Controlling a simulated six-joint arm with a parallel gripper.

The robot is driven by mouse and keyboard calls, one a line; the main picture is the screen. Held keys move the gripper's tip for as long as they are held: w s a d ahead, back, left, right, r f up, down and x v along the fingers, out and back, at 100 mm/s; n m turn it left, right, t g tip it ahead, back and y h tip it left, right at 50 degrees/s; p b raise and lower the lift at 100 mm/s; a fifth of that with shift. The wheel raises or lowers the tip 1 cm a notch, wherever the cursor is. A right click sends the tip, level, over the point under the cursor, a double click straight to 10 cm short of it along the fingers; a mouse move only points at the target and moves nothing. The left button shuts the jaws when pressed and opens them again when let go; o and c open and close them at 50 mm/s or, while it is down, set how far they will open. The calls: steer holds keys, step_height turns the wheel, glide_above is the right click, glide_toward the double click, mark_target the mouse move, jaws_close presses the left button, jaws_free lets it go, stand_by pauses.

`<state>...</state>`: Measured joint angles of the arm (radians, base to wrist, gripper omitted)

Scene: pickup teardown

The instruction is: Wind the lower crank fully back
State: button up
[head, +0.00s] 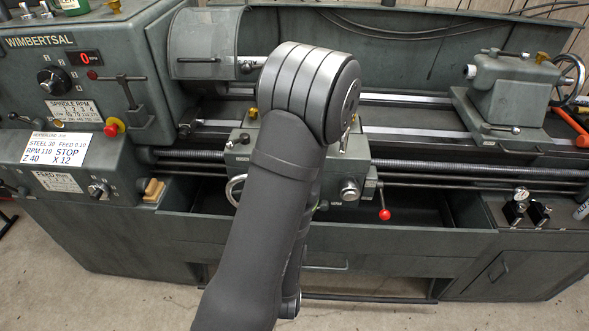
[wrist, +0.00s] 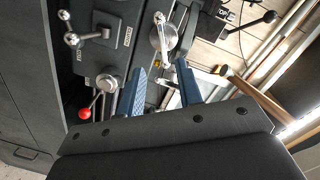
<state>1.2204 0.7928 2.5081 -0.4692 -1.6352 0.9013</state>
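In the wrist view a silver crank (wrist: 160,38) with a round hub and a straight handle lies beyond my fingertips, near the top middle. I cannot tell for certain which is the lower crank. My gripper (wrist: 161,68) has two blue fingers set well apart, with nothing held between them. In the head view my arm covers the middle of the lathe carriage (head: 240,145), hiding the gripper and the crank.
A red-ball lever (head: 384,214) and a silver knob (head: 349,190) stick out from the carriage. A handwheel (head: 235,190) is partly behind my arm. The tailstock (head: 510,90) stands at right, the headstock (head: 90,65) at left. Floor in front is clear.

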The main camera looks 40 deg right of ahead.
steer(key=shift+m+h, duration=0.5)
steer(key=shift+m, duration=0.3)
steer(key=x, duration=1.6)
steer(key=shift+s+d, duration=0.2)
steer(key=shift+d, duration=0.3)
jaws_close()
